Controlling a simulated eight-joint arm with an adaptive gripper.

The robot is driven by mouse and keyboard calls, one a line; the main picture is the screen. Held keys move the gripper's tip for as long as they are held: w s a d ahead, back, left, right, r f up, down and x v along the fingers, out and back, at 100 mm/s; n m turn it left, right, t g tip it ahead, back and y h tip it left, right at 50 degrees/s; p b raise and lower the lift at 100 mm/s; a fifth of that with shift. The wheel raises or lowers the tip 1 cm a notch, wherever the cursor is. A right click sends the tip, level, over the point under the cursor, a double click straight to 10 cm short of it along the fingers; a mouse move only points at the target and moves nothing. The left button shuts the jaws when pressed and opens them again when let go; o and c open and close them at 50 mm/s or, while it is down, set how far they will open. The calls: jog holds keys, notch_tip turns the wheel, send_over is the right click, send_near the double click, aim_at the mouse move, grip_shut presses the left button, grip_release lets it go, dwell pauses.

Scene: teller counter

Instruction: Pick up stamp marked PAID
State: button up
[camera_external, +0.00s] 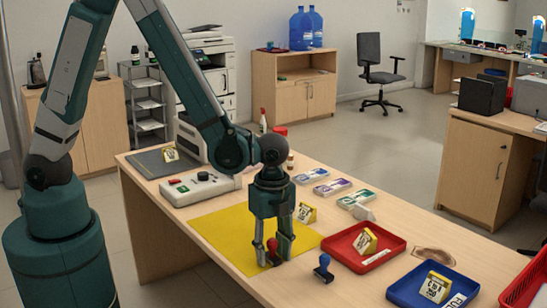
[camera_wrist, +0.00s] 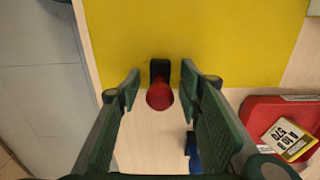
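A stamp with a red knob handle and dark base (camera_external: 272,250) stands at the front edge of the yellow mat (camera_external: 217,232). In the wrist view, its red knob (camera_wrist: 159,96) sits between my fingers, with a visible gap on both sides. My gripper (camera_external: 279,254) points down over it and is open, fingers astride the stamp. A second, blue-handled stamp (camera_external: 323,268) stands on the bare counter to the right; part of it shows in the wrist view (camera_wrist: 193,150), behind my right finger. No PAID marking is readable on either stamp.
A red tray (camera_external: 341,256) and a blue tray (camera_external: 402,292) with small cards lie to the right. A yellow-and-white tent card (camera_external: 306,213) stands just behind my gripper.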

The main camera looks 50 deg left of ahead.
aim_at(272, 239)
jog(key=shift+c, duration=0.5)
jog(key=c, duration=1)
jog(key=shift+r, duration=0.2)
jog(key=shift+r+p, duration=1.15)
jog(key=shift+r, duration=3.7)
